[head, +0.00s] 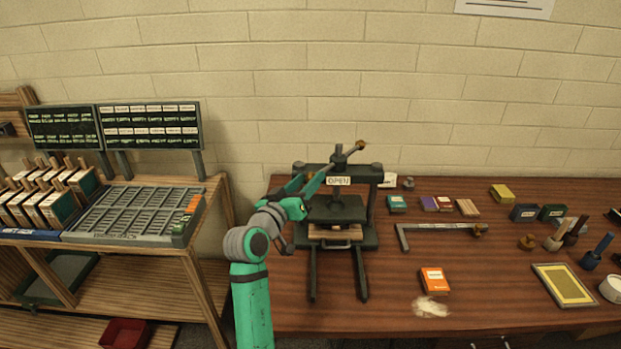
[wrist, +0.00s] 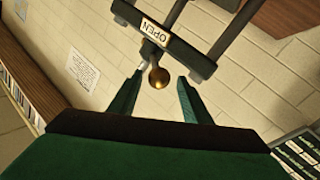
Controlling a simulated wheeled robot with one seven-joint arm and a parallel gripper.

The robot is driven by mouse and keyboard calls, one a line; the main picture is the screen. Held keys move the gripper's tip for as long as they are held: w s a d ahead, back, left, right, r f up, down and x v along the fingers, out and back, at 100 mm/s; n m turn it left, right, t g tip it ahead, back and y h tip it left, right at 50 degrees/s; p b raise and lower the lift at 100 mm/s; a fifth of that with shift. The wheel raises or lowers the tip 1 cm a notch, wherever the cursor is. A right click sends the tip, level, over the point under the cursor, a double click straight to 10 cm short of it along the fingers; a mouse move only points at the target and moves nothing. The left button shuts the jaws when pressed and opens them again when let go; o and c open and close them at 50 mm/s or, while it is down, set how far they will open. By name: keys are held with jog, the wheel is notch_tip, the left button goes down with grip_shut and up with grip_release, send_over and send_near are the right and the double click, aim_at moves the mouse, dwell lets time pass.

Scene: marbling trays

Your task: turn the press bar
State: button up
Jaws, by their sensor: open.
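The press (head: 345,214) is a black frame on the wooden table, with an OPEN sign (head: 338,181) on its top beam. The press bar (head: 349,152) lies across the top of the screw, with a brass knob at its right end; its other end is hidden behind my gripper. My gripper (head: 318,182) is at the left of the press top. In the wrist view the gripper is open, and a brass bar knob (wrist: 158,78) shows between its fingertips. I cannot tell whether the fingers touch it. The OPEN sign (wrist: 155,33) shows upside down beyond.
An orange box (head: 434,280) and several small boxes lie on the table (head: 390,313). A type rack (head: 135,215) stands on the left bench. The block wall is close behind the press.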

jog(key=shift+x, duration=1.1)
jog(key=shift+d, duration=0.15)
